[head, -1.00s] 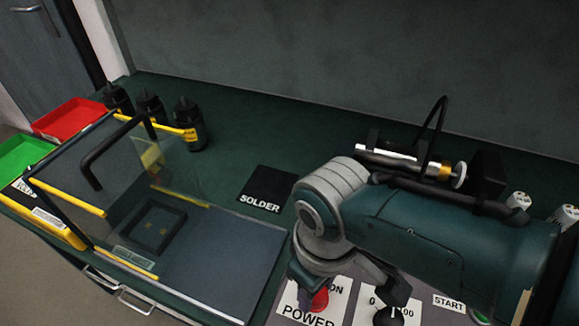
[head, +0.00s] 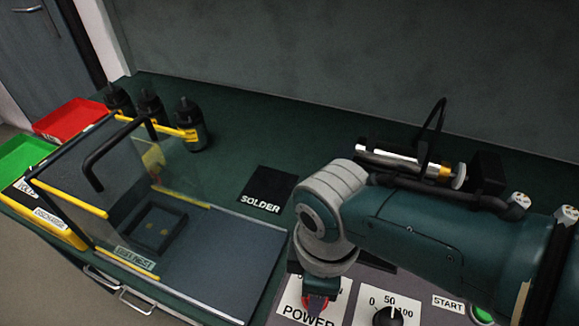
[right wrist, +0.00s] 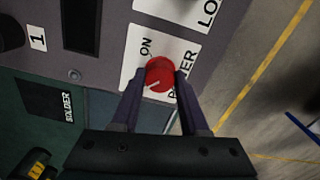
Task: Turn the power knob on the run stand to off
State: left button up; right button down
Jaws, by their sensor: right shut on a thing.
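The red power knob (head: 316,304) sits on a white plate (head: 296,300) lettered POWER, low in the head view, mostly covered by my right gripper. In the right wrist view the round red knob (right wrist: 158,73) shows a white pointer line toward the lower left, with the word ON beside it. The rest of the plate's lettering is partly hidden by the fingers. My right gripper (right wrist: 160,80) is shut on the knob, one finger on each side. My left gripper is not in view.
A black dial (head: 388,317) marked 0, 50, 100 and a green START button (head: 482,314) lie to the right. A black SOLDER pad (head: 267,190), a clear-shielded fixture (head: 150,190) and black bottles (head: 190,125) stand left. A syringe-like pump (head: 405,160) lies behind my arm.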

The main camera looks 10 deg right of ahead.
jog(key=shift+f, duration=0.1)
dwell(0.3)
jog(key=shift+c, duration=2.1)
grip_release()
notch_tip(320, 180, up, 9)
jog(key=p, duration=0.5)
jog(key=shift+r, duration=0.55)
